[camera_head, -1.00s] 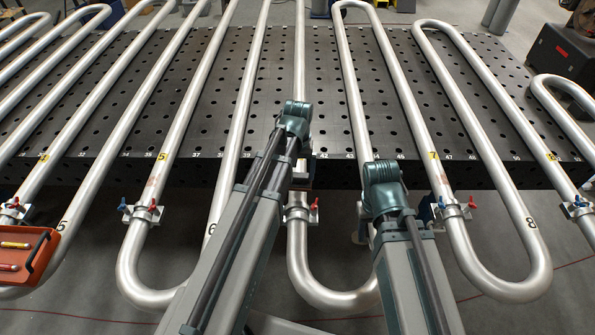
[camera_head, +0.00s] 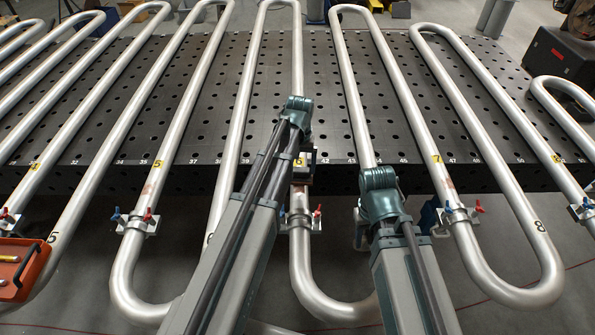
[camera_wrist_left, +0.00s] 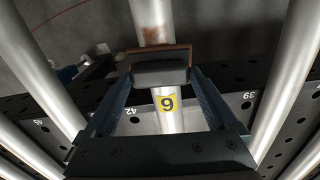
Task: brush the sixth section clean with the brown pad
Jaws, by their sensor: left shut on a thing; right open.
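The sixth section is the steel tube (camera_head: 297,75) with a yellow 6 label (camera_wrist_left: 167,103). My left gripper (camera_wrist_left: 160,80) is shut on the dark block of the brown pad (camera_wrist_left: 178,47). The pad lies across the tube at the label's edge and seems to touch it. A rusty brown patch (camera_wrist_left: 154,34) shows on the tube just beyond the pad. In the head view my left gripper (camera_head: 304,160) is partly hidden by its arm at the table's front edge. My right arm reaches in at the right, and its gripper is hidden behind it.
Parallel tube coils run across the perforated black table (camera_head: 270,110). Valve clamps with red and blue handles (camera_head: 301,221) sit on the tubes before the table edge. An orange tray (camera_head: 32,268) is at the lower left. Tube 7 (camera_head: 412,110) runs close beside my right arm.

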